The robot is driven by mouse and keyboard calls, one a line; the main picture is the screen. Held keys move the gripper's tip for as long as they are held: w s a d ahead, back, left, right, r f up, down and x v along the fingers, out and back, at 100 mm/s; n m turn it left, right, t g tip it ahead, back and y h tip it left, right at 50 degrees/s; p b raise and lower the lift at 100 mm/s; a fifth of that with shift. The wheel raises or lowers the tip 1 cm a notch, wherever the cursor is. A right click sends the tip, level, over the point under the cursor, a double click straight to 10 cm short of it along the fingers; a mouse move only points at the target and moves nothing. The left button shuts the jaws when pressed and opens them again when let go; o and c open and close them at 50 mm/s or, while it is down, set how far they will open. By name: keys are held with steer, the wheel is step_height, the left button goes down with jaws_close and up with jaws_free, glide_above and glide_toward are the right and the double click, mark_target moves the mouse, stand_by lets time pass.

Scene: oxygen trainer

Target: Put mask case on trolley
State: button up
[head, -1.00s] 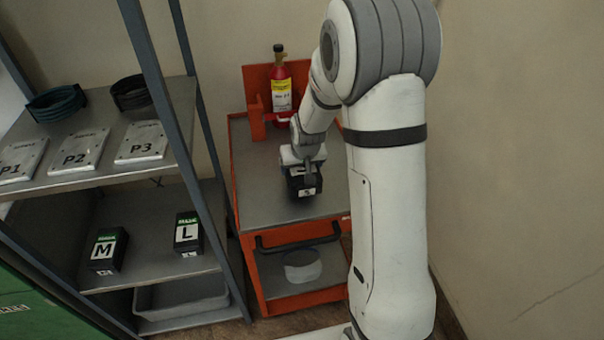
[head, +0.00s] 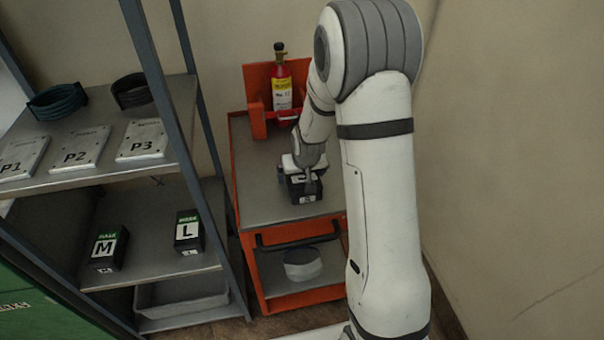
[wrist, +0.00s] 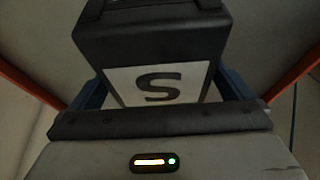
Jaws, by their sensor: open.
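The mask case (head: 304,190) is a black box that rests on the grey top of the orange trolley (head: 268,205). In the wrist view the case (wrist: 155,40) fills the upper middle and shows a white label with the letter S. My gripper (head: 304,174) is at the case from above, with its blue-edged fingers (wrist: 232,84) on either side of it. The fingers are open. The wrist partly hides the case in the head view, and I cannot tell whether a finger touches it.
A red cylinder (head: 282,90) stands in an orange holder at the trolley's back. The shelf rack on the left holds cases M (head: 108,248) and L (head: 189,232), plates P1, P2, P3, and coiled hoses. A pale round item (head: 303,264) lies on the trolley's lower shelf.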

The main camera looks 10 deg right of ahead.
steer(key=shift+s+r, duration=0.1)
steer(key=shift+r, duration=0.4)
steer(key=v, duration=1.1)
steer(key=shift+r, duration=0.1)
steer(key=s+r+g, duration=0.1)
steer(key=s+r, duration=0.3)
steer(key=s, duration=0.7)
steer(key=s+r+g, duration=0.1)
steer(key=s+r, duration=0.4)
steer(key=s, duration=0.7)
steer(key=shift+s+d, duration=0.15)
steer(key=shift+s, duration=0.15)
steer(key=shift+c, duration=0.3)
